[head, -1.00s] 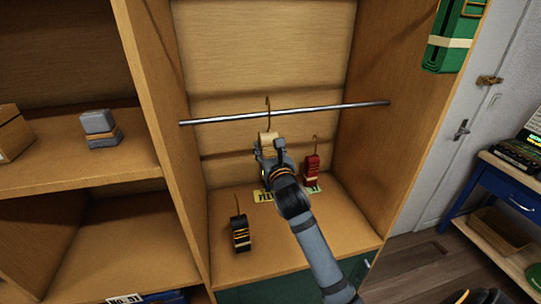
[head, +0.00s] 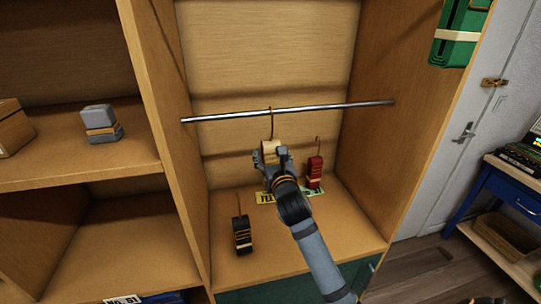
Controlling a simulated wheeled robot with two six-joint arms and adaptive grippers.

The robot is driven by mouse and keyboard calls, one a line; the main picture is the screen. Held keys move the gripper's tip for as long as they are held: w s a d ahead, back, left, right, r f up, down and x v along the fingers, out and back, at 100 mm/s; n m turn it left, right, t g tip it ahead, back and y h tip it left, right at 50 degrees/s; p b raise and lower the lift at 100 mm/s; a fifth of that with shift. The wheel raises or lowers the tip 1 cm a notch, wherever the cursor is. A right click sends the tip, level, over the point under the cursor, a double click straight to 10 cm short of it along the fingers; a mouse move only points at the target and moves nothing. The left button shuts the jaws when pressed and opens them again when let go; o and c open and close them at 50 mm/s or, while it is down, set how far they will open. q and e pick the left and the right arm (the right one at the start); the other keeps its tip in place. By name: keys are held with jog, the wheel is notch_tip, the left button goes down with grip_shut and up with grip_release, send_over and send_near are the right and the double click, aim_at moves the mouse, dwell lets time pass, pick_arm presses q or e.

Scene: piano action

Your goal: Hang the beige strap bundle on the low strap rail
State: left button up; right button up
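The low strap rail (head: 330,107) is a metal bar across the cabinet bay in the head view. The beige strap bundle (head: 267,151) is upright just below the rail, with its thin hook rising to the rail's height. I cannot tell whether the hook rests on the rail or is only in front of it.
A black strap bundle (head: 242,236) and a red strap bundle (head: 315,173) stand on the bay floor, hooks up. A yellow label (head: 268,198) lies behind my arm. A grey block (head: 98,120) is on the left shelf. Side walls bound the bay.

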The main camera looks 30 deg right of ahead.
jog(key=shift+s+f, duration=0.1)
jog(key=v, duration=1.2)
jog(key=shift+d, duration=0.1)
